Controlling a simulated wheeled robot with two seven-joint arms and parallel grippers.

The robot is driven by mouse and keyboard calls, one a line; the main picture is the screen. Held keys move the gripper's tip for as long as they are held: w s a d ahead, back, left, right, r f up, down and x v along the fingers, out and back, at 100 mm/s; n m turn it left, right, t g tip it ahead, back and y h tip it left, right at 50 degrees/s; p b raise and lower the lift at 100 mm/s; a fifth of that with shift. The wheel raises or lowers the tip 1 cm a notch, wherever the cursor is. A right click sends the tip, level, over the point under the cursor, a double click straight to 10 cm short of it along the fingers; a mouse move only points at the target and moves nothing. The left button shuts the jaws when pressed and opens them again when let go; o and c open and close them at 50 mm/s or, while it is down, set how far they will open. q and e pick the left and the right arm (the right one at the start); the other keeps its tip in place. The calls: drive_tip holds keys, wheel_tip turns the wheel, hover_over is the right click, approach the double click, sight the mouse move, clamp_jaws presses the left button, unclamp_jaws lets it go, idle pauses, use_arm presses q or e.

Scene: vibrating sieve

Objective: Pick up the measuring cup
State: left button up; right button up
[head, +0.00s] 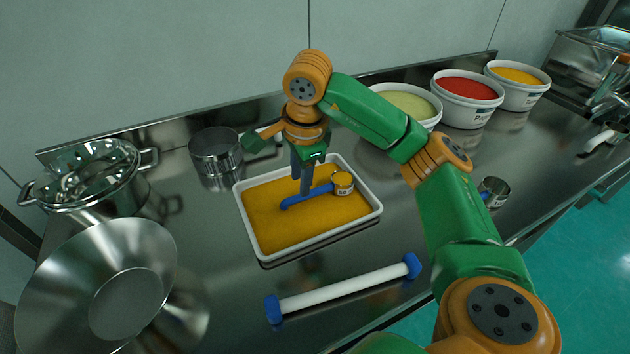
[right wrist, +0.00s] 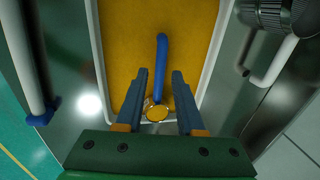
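The measuring cup (head: 343,183) has a small round metal cup and a blue handle. It lies on the orange-yellow contents of a white tray (head: 374,197), its handle pointing left in the head view. My right gripper (head: 302,190) points down over the handle. In the right wrist view, the gripper (right wrist: 160,78) is open, with a finger on each side of the cup's handle (right wrist: 161,60) and clear gaps beside it. The cup itself (right wrist: 157,113) shows low between the fingers. Whether the fingertips touch the contents cannot be told. My left gripper is out of view.
A white bar with blue ends (head: 345,288) lies in front of the tray. A second metal cup (head: 495,188) stands at the right. Left are a pot (head: 90,185), a metal bowl (head: 60,285) and a round metal container (head: 215,152). Tubs (head: 467,100) stand behind.

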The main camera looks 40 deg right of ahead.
sight(299, 196)
drive_tip(key=f, duration=0.2)
drive_tip(key=w+f, duration=0.1)
drive_tip(key=f, duration=0.1)
drive_tip(key=f+p, duration=0.1)
drive_tip(key=f, duration=0.1)
drive_tip(key=shift+w+d+f, duration=0.1)
drive_tip(key=shift+w+d, duration=0.1)
drive_tip(key=shift+d, duration=0.05)
clamp_jaws()
idle(1.0)
